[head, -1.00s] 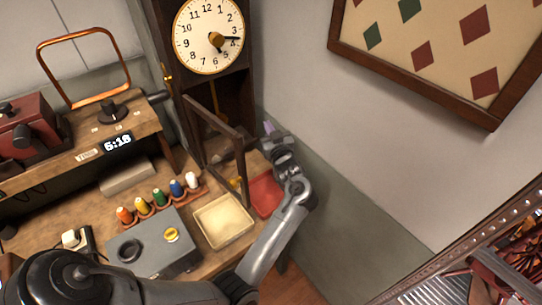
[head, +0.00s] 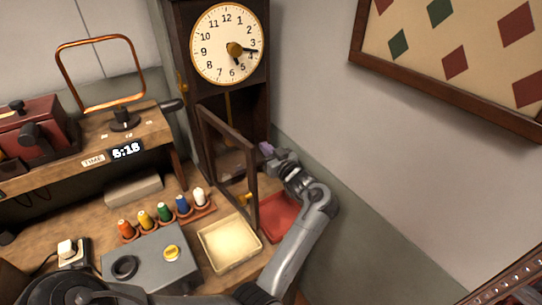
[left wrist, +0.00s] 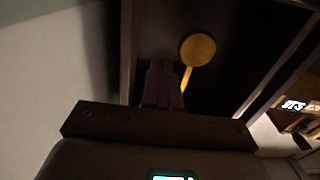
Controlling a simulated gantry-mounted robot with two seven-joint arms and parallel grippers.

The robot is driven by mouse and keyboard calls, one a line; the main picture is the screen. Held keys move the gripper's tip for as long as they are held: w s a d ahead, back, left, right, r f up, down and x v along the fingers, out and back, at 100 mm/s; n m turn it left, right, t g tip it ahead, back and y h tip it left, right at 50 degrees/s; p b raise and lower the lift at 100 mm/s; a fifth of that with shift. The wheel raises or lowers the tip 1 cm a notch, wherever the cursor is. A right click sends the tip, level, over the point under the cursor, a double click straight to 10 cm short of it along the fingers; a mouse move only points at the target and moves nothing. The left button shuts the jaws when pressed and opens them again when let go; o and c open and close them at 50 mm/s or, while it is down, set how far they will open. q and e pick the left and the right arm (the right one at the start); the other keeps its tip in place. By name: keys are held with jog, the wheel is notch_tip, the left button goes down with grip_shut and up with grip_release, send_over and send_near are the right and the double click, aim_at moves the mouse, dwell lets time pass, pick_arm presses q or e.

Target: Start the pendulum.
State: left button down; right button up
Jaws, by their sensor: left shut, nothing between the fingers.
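The tall dark clock (head: 228,45) stands at the back, its glazed door (head: 230,155) swung open. The pendulum rod (head: 228,105) shows inside the case in the head view; the lower part is hidden behind the door frame. In the left wrist view the round brass pendulum bob (left wrist: 198,49) and part of its rod are visible inside the dark case. My left gripper (head: 266,150) is at the right side of the case opening, beyond the door frame. Its shut, empty fingers (left wrist: 163,85) lie left of the bob, seemingly apart from it. My right gripper is not in view.
The open door's frame stands close left of my left arm. A red tray (head: 284,222) and a cream tray (head: 230,247) lie below, near a grey box (head: 150,262) and several coloured spools (head: 164,212). A wall is to the right.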

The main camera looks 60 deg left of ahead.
pick_arm(q)
jog(key=shift+w+a+b, duration=0.1)
jog(key=shift+a+b, duration=0.5)
jog(key=shift+a, duration=4)
jog(key=shift+s, duration=0.2)
